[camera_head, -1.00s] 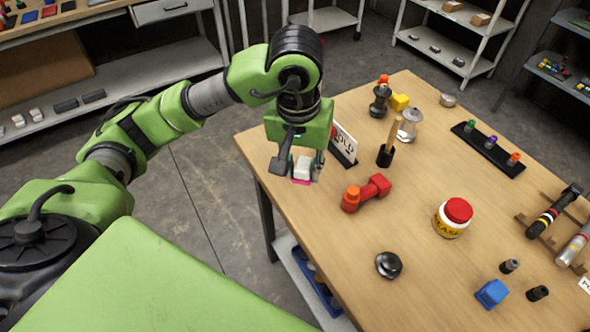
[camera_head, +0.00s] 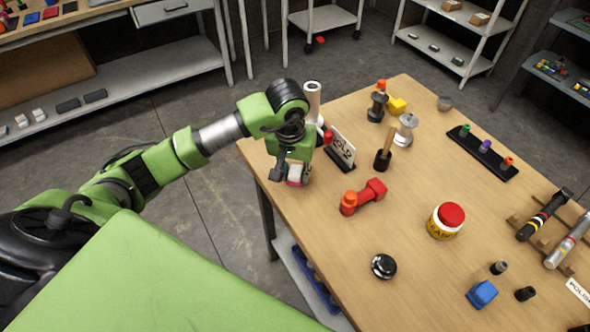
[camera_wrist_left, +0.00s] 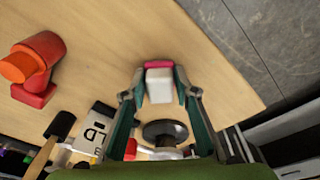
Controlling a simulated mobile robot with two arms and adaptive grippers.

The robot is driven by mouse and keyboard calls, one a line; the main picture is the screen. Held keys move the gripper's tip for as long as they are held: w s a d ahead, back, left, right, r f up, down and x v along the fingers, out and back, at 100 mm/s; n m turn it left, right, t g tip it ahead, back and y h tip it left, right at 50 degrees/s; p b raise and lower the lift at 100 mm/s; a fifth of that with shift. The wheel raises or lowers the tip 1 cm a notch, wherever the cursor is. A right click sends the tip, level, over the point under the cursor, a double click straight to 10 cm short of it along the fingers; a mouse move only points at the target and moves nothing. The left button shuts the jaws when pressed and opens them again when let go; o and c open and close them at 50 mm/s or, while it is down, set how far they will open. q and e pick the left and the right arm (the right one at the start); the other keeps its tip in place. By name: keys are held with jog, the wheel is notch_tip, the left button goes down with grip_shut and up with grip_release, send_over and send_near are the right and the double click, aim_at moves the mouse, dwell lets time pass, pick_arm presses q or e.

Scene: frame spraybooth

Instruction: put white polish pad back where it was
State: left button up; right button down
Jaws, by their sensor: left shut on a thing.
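The white polish pad (camera_head: 296,170), a small white block with a pink face, is in my left gripper (camera_head: 294,174) at the table's near left corner. In the left wrist view the pad (camera_wrist_left: 159,86) sits between the two fingers of the left gripper (camera_wrist_left: 160,80), its pink edge at the far end. The wooden tabletop (camera_wrist_left: 200,60) is behind it. I cannot tell whether the pad touches the table. My right gripper is not in view.
A white upright cylinder (camera_head: 312,93) and a black-based sign (camera_head: 342,150) stand close beside my left gripper. A red tool (camera_head: 363,196) lies to the right. A white jar with red lid (camera_head: 446,220) stands farther right.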

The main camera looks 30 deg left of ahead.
aim_at(293, 183)
pick_arm(q)
jog(key=shift+f, duration=0.15)
jog(key=o, duration=1.1)
jog(key=shift+c, duration=0.2)
jog(key=shift+r, duration=0.3)
notch_tip(293, 183, up, 12)
jog(key=s+b, duration=0.1)
jog(key=b, duration=0.1)
jog(key=shift+s+f+b, duration=0.2)
jog(key=shift+s+b, duration=0.1)
jog(key=shift+b, duration=0.1)
